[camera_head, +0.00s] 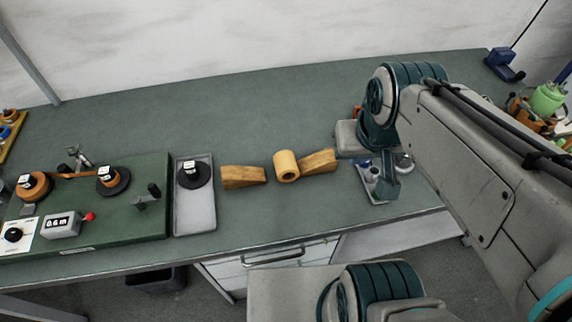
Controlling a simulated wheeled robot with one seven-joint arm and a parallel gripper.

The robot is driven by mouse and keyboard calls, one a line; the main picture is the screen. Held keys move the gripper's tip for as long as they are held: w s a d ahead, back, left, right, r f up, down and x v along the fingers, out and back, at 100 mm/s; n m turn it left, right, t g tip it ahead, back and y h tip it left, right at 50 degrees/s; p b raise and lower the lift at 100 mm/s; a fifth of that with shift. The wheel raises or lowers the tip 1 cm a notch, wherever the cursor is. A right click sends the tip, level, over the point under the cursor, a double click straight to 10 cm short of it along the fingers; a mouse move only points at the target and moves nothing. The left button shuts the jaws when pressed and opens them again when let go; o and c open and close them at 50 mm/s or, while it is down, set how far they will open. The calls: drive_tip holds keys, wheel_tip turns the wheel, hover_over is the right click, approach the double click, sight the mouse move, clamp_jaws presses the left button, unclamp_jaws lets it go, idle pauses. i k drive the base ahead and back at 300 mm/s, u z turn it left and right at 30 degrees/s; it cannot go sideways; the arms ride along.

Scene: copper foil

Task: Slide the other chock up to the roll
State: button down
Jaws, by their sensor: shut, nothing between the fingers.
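The roll (286,165) is a short tan cylinder with a dark hole in its end, lying on the green-grey bench. One wooden wedge chock (319,160) is on its right, with its thin end at the roll; they look in contact. The other wooden chock (243,177) lies to the left, its thin end towards the roll, with a small gap of bare bench between. My gripper (388,193) appears as the dark teal part pointing down at the right, beyond the right chock. It is shut and away from both chocks and the roll. Its fingertips are hard to make out.
A grey tray (195,217) with a black spool (194,174) stands left of the left chock. Further left is a green board (110,222) with a counter and spools. A small tray (369,194) with small items lies by my gripper. The bench behind the roll is clear.

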sight(234, 176)
drive_tip(key=z, duration=0.05)
drive_tip(key=k, duration=0.5)
drive_tip(key=z, duration=2.75)
drive_tip(key=k, duration=1.55)
drive_tip(key=u, duration=1.95)
drive_tip(key=i, duration=0.5)
